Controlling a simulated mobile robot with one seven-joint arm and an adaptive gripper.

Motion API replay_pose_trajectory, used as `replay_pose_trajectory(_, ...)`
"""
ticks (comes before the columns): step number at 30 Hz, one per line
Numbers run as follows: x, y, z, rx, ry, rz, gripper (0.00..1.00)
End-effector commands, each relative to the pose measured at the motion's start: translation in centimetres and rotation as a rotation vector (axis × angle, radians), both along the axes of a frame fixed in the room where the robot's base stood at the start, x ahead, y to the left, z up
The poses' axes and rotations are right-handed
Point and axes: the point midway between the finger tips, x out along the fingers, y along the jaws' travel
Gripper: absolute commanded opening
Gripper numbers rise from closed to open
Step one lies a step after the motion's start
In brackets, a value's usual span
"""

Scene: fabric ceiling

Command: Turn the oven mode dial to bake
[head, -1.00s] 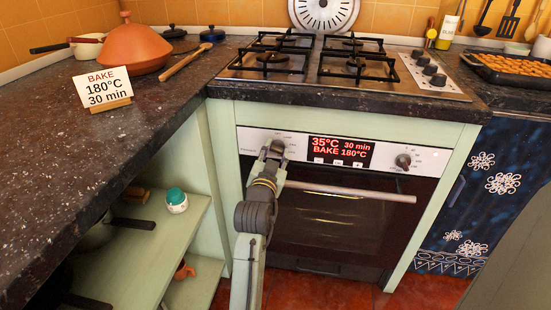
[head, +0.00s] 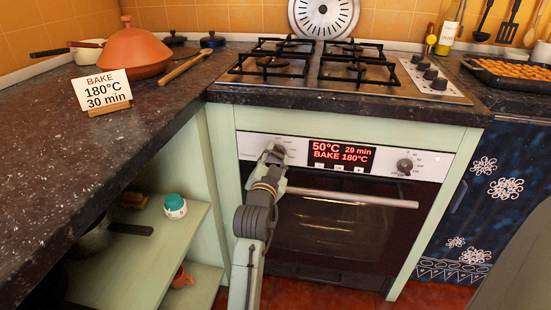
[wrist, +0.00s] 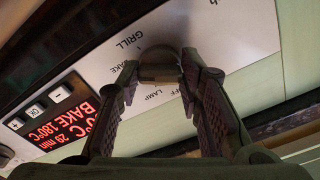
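The oven (head: 345,225) has a white control panel with a lit red display (head: 341,153) reading 50°C, 29 min, BAKE 180°C. The display also shows in the wrist view (wrist: 68,118). The mode dial (wrist: 158,68) is at the panel's left, ringed by labels including GRILL, LAMP and partly covered ones. In the head view my gripper (head: 275,154) hides most of the dial. The dial's pointer cannot be made out.
A second knob (head: 404,166) is at the panel's right. The oven door handle (head: 350,197) runs just below my gripper. The dark countertop and gas hob (head: 345,70) lie above. A card (head: 103,92) on the counter reads BAKE 180°C 30 min. Open shelves (head: 150,245) are at left.

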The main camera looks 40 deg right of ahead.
Motion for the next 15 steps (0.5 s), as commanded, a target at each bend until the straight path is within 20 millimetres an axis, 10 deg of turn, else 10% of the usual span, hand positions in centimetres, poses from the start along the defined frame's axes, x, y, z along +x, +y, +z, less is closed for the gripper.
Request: replay_pose_trajectory(15, 0.0, 0.0, 0.01, -0.001, 0.001, 0.0, 0.53)
